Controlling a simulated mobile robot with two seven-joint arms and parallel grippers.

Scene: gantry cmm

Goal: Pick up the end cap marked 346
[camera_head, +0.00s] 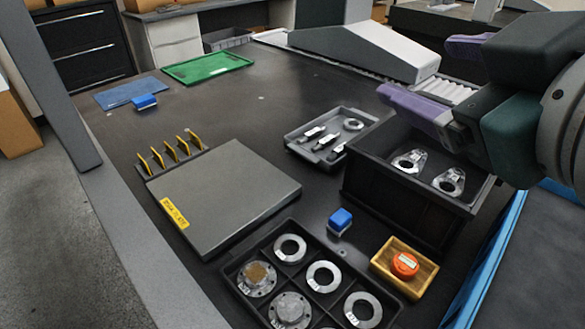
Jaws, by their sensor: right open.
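A black compartment tray (311,259) at the bottom centre holds several round metal parts. Two flanged end caps are in it, one with a brownish centre (257,279) and a grey one (290,309). Flat rings (323,277) fill other compartments. Small white labels sit on the parts, but I cannot read the number 346 on any. My right gripper (414,67) comes in from the right with its two purple fingers apart, open and empty. It is above and behind the black bin, well away from the tray. My left gripper is not in view.
A deep black bin (395,198) with two flanged metal pieces stands at the right, a grey tool tray (297,140) behind it. A grey plate (225,190) lies left. A wooden box (415,281) holds an orange round item. Blue block (340,221) stands between.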

